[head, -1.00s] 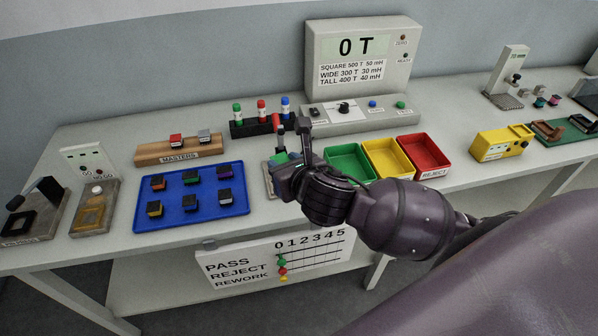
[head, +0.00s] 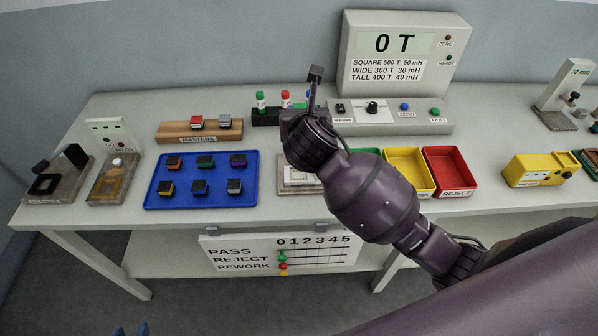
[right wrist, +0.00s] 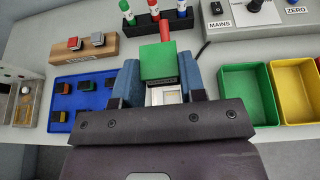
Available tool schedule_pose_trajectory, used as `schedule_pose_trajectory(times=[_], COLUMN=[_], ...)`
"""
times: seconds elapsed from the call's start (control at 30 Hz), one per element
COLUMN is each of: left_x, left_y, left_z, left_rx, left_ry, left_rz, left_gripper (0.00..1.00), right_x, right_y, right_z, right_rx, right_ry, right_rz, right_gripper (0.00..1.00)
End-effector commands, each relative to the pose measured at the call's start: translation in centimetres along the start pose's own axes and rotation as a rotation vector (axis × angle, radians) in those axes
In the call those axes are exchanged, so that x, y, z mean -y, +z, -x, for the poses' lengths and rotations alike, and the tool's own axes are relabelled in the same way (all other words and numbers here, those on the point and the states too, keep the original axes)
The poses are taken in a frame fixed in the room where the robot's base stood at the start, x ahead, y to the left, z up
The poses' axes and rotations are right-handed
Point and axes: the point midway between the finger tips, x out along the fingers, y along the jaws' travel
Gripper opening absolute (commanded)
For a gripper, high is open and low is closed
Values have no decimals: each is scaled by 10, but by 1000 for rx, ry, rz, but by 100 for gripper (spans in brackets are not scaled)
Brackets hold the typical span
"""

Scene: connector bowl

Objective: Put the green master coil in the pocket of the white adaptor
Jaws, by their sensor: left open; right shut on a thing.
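The green master coil (right wrist: 157,61) is between the blue fingers of my right gripper (right wrist: 160,78), which is shut on it. In the right wrist view the coil is in front of and above the white adaptor (right wrist: 165,95), whose pocket is partly covered; I cannot tell how high the coil is.
A wooden masters rack (head: 180,132) holds a red and a grey coil. A blue tray (head: 153,197) of several coils lies left of the adaptor. Green (right wrist: 250,69), yellow (head: 427,188) and red (head: 455,189) bins stand to the right. A red handle (right wrist: 165,35) rises behind the coil.

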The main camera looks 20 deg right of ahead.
Motion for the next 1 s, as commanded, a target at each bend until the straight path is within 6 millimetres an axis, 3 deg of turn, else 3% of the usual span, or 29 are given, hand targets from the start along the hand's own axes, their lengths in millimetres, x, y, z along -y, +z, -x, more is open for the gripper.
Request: schedule_pose_trajectory(times=[0.13, 0.23, 0.8, 1.0], left_x=[1, 1, 0, 0], left_y=[4, 5, 2, 3], left_z=[1, 1, -5, -7], left_rx=[12, 12, -14, -15], left_ry=[-1, -1, -1, 0], left_rz=[-1, -2, -2, -3], left_gripper=[43, 43, 43, 43], right_x=[-6, -7, -6, -7], right_y=[3, -6, -118, -139], right_z=[-4, -8, -53, -61], right_rx=[-14, -17, -18, -16], right_ry=[-22, -28, -27, -25], right_rz=[-9, -10, -9, -10], right_gripper=[14, 14, 14, 14])
